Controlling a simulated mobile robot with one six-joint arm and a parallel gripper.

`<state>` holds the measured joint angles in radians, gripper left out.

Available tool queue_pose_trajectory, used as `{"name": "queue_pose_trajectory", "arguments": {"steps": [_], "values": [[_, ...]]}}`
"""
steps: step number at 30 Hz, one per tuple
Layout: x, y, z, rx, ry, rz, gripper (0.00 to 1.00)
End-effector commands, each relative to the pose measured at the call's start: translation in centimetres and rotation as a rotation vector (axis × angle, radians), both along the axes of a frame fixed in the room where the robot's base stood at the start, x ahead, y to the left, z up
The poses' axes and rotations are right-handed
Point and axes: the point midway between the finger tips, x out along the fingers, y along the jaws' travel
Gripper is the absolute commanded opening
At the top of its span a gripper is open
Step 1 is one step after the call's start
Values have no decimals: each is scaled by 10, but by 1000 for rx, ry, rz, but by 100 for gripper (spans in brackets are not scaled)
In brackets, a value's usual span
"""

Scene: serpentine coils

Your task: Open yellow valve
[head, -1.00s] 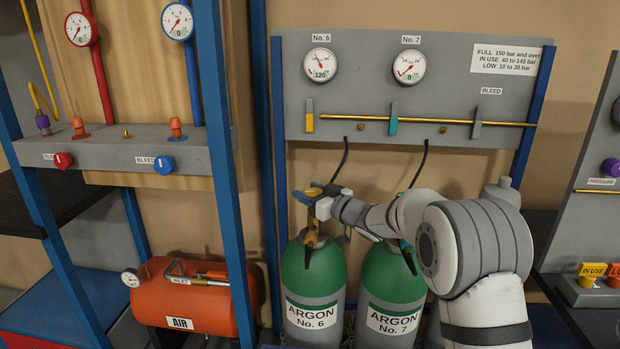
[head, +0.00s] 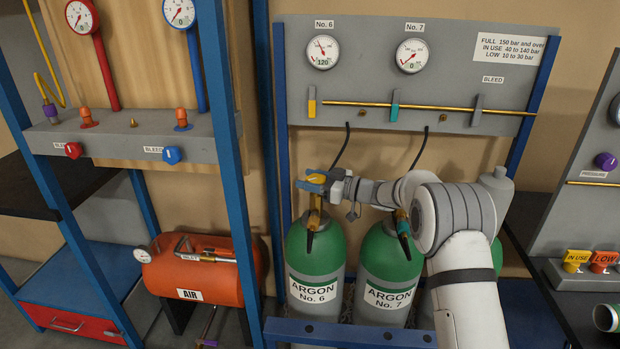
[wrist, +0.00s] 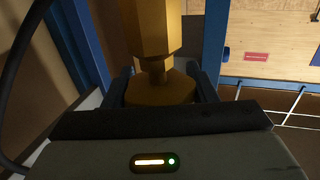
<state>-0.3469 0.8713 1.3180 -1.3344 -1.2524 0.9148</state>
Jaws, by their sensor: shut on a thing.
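The yellow valve (head: 314,220) stands on top of the green cylinder labelled ARGON No. 6 (head: 314,290). My gripper (head: 313,183) is at the top of this valve, with its blue fingers on either side of the yellow handle. The wrist view shows the dull yellow valve part (wrist: 158,90) between the two dark fingers, which are shut on it. The fingers hide part of the handle, so its turn angle cannot be told. The No. 6 gauge (head: 322,52) on the panel shows 120.
The ARGON No. 7 cylinder (head: 391,295) stands to the right, partly behind my arm. A blue rail (head: 350,333) crosses in front of the cylinders. A blue post (head: 226,170) and an orange AIR tank (head: 200,272) are to the left. The grey gauge panel (head: 440,75) is behind.

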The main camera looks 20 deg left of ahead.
Motion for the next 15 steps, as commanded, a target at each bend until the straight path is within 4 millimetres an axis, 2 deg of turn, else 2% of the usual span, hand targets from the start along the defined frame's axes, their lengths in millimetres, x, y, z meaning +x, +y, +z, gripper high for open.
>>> {"name": "queue_pose_trajectory", "arguments": {"steps": [6, 7, 15], "values": [[0, 0, 0, 1, 0, 0, 29], [0, 0, 0, 1, 0, 0, 53], [0, 0, 0, 1, 0, -1, 74]]}}
